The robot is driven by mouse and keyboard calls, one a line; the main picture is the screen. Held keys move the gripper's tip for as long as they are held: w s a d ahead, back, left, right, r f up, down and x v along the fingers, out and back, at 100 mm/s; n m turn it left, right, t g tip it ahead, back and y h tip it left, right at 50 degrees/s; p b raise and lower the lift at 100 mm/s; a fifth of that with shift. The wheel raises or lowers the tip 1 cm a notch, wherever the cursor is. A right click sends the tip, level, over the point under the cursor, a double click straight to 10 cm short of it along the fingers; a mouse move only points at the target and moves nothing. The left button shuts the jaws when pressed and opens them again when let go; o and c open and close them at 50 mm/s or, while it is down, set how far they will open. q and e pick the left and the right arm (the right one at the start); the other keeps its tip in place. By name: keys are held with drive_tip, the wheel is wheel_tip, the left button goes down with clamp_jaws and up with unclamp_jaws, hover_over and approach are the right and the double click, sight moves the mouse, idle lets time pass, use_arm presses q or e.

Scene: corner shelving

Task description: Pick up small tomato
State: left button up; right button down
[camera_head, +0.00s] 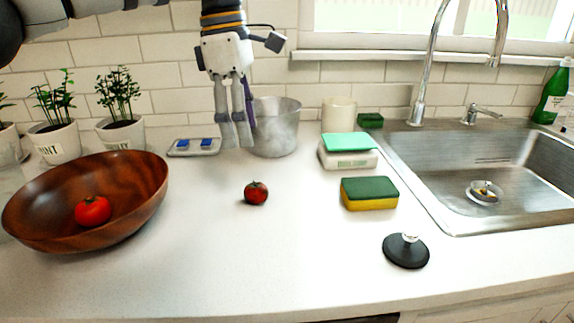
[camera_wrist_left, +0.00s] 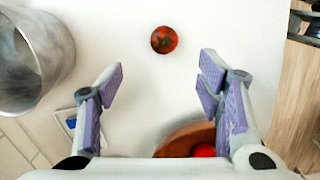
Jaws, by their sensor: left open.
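A small red tomato (camera_head: 256,193) with a dark green top lies on the white counter, in the middle of the head view. It also shows in the left wrist view (camera_wrist_left: 164,40), beyond and between the fingers. A second, brighter red tomato (camera_head: 93,211) lies in the brown wooden bowl (camera_head: 140,190) at the left. My left gripper (camera_head: 237,138) comes down from above, behind and above the counter tomato, apart from it. In the left wrist view its purple-padded fingers (camera_wrist_left: 162,85) are spread wide with nothing between them. My right gripper is not in view.
A grey metal pot (camera_head: 276,130) stands close by my left gripper. A green-yellow sponge (camera_head: 369,193), a white scale-like box (camera_head: 347,157) and a black round stopper (camera_head: 406,251) lie right of the tomato, before the sink (camera_head: 475,215). Counter around the tomato is clear.

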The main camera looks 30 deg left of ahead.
sight(255, 185)
use_arm(q)
drive_tip(key=f, duration=0.2)
drive_tip(key=s+f, duration=0.1)
drive_tip(key=f, duration=0.1)
drive_tip(key=shift+d+f, duration=0.1)
drive_tip(key=shift+d, duration=0.15)
drive_tip(key=f, duration=0.5)
drive_tip(key=d+f, duration=0.1)
drive_tip(key=f, duration=0.1)
drive_tip(key=shift+w+f, duration=0.25)
drive_tip(key=shift+w, duration=0.05)
drive_tip(key=c, duration=1.1)
